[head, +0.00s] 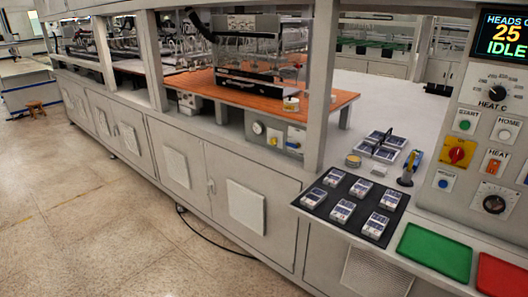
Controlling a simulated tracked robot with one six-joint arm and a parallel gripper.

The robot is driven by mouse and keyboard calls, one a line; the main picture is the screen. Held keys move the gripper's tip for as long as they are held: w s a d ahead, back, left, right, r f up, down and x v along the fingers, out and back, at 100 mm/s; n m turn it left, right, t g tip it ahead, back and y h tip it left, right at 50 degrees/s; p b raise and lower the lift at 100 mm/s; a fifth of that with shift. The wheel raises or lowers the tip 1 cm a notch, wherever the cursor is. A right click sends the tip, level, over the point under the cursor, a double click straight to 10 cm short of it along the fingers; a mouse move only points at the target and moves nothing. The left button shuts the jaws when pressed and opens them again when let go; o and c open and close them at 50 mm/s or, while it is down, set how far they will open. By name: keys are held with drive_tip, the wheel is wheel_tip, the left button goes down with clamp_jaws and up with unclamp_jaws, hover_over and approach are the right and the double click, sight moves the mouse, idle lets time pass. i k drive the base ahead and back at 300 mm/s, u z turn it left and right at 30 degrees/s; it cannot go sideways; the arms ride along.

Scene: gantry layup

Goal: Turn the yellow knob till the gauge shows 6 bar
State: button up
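A small grey unit (277,129) sits under the orange-brown worktop. Its front carries a round pale gauge (257,128), and beside it on the right is a small yellow knob (273,140). Both are far off and too small for me to read the needle or the knob's angle. A red rotary switch on a yellow plate (457,153) is on the control panel at the right. My gripper is not in view.
The control panel (487,130) at the right has several buttons, dials and a screen reading 25 IDLE. A black mat (335,212) with several small packs, a green tray (435,251) and a red tray (502,275) line the front ledge. White posts (320,85) frame the bench.

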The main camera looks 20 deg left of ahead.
sight(273, 141)
drive_tip(key=k, duration=0.65)
drive_tip(key=u, duration=0.4)
drive_tip(key=i, duration=0.9)
drive_tip(key=u, duration=0.8)
drive_tip(key=i, duration=0.8)
drive_tip(key=u, duration=0.8)
drive_tip(key=i, duration=0.7)
drive_tip(key=u, duration=0.85)
drive_tip(key=i, duration=0.7)
drive_tip(key=u, duration=0.45)
